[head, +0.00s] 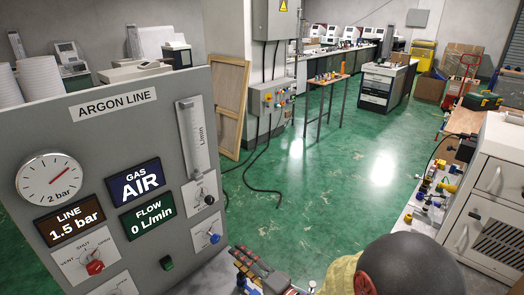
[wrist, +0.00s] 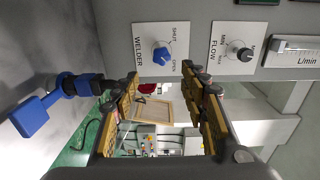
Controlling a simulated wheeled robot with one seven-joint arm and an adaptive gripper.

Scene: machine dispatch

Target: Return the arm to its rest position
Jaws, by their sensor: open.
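My gripper (head: 262,272) shows in the head view at the bottom, just right of the grey argon panel's lower edge. In the wrist view my gripper (wrist: 166,95) has its two yellow-and-dark fingers well apart, with nothing between them. Past the gap I see the distant floor and a wooden frame. The panel face with the blue WELDER knob (wrist: 161,54) and the black FLOW knob (wrist: 238,53) lies beyond the fingertips, at the top. Much of my arm is outside the views.
The argon panel (head: 150,125) fills the left, with a red knob (head: 95,267) and a display reading FLOW 0 L/min. A blue lever (wrist: 30,118) is beside the left finger. A white cabinet (head: 490,190) and bench stand right. Green floor (head: 310,190) between is mostly clear, with a cable.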

